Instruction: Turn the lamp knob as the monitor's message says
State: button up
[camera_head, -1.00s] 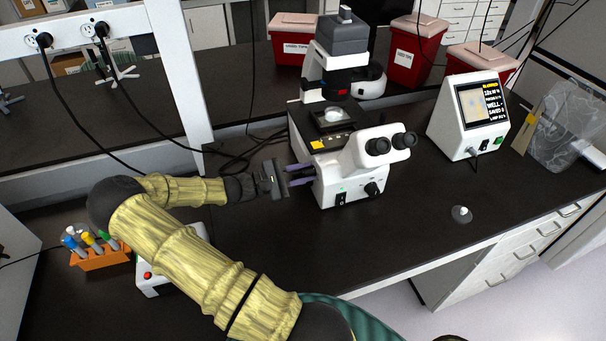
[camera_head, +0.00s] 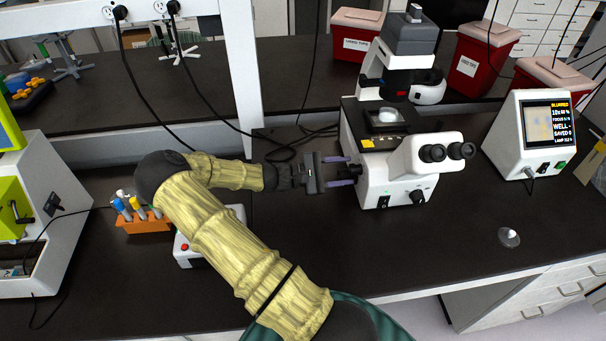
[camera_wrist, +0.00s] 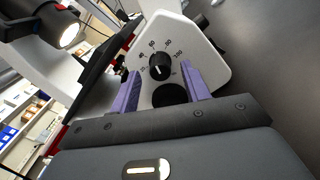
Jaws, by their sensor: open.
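The white microscope (camera_head: 405,175) stands on the dark bench. My gripper (camera_head: 350,170) is at its left side, with purple fingers apart and pointing at it. In the wrist view, a black knob (camera_wrist: 160,68) with a white mark sits on a dial numbered up to 100. A second black round part (camera_wrist: 170,95) lies nearer, between the open fingers (camera_wrist: 162,76); I cannot tell whether they touch it. Another black knob (camera_head: 417,198) is on the microscope's front. The monitor (camera_head: 530,135) shows "BLURRED" on top and a "LAMP" line at the bottom, its value too small to read surely.
An orange rack (camera_head: 145,222) of tubes and a white box with a red button (camera_head: 184,247) stand to the left. Red bins (camera_head: 480,60) stand behind. A small clear dish (camera_head: 509,238) lies at right. The bench in front of the microscope is clear.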

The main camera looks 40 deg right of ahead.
jog(key=b+v, duration=0.3)
jog(key=v, duration=1.2)
jog(key=shift+a, duration=0.2)
jog(key=shift+w, duration=0.1)
dwell(1.3)
